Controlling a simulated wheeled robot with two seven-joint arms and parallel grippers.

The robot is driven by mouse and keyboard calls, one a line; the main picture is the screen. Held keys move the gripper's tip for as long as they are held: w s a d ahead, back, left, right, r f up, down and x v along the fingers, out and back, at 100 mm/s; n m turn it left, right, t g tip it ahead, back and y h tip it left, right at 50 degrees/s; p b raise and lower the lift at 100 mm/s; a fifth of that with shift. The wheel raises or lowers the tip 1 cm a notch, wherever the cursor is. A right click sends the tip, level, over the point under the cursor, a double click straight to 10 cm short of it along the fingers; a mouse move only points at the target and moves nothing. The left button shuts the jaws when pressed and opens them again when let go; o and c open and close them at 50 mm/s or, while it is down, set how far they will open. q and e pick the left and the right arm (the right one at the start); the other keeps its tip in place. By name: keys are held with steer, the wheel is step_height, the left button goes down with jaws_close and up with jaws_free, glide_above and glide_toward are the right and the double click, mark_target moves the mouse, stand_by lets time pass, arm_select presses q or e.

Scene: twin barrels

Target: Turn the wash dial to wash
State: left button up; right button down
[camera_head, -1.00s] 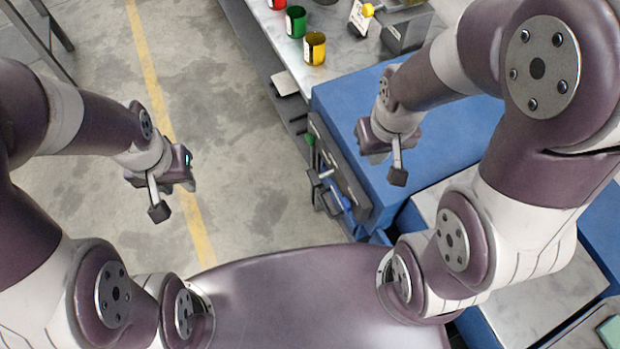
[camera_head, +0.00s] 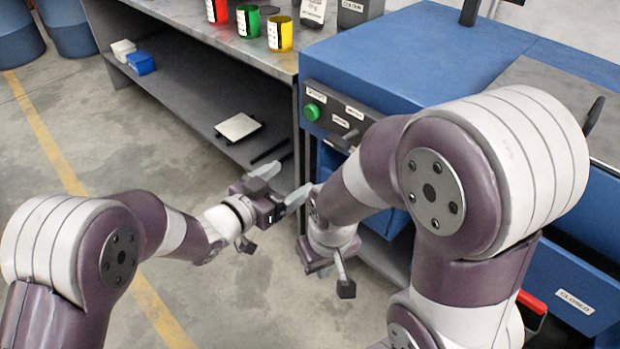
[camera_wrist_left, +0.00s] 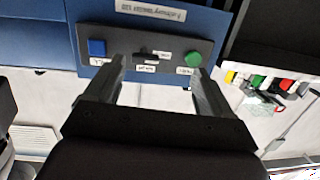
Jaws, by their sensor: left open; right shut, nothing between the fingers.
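The wash dial is a small dark knob (camera_head: 350,134) on the dark control panel of the blue machine, right of a green button (camera_head: 312,112) in the head view. In the left wrist view the panel appears upside down, with the dial (camera_wrist_left: 146,56) between a blue button (camera_wrist_left: 96,47) and the green button (camera_wrist_left: 193,57). Its labels are too small to read surely. My left gripper (camera_head: 284,183) is open and empty, facing the panel but apart from it; its fingers frame the dial in the wrist view. My right gripper (camera_head: 316,264) hangs low before the machine, shut, its fingertips hidden.
My right arm crosses in front of the machine and covers the panel's right part. A grey bench (camera_head: 205,30) at left bears red, green and yellow cups (camera_head: 280,33). A red handle (camera_head: 531,302) shows at lower right.

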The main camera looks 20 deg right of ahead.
mark_target(334, 144)
arm_select(q)
steer(key=shift+m+h, duration=0.3)
steer(key=shift+h, duration=0.5)
steer(key=r+x, duration=0.1)
steer(key=x, duration=0.3)
steer(key=s+r+b+x, duration=0.1)
steer(key=x, duration=0.4)
steer(key=b+x, duration=0.1)
steer(key=x, duration=0.3)
steer(key=shift+s+d+r, duration=0.15)
steer(key=shift+d+r, duration=0.25)
steer(key=shift+d, duration=0.25)
steer(key=shift+c, duration=0.3)
steer(key=c, duration=0.9)
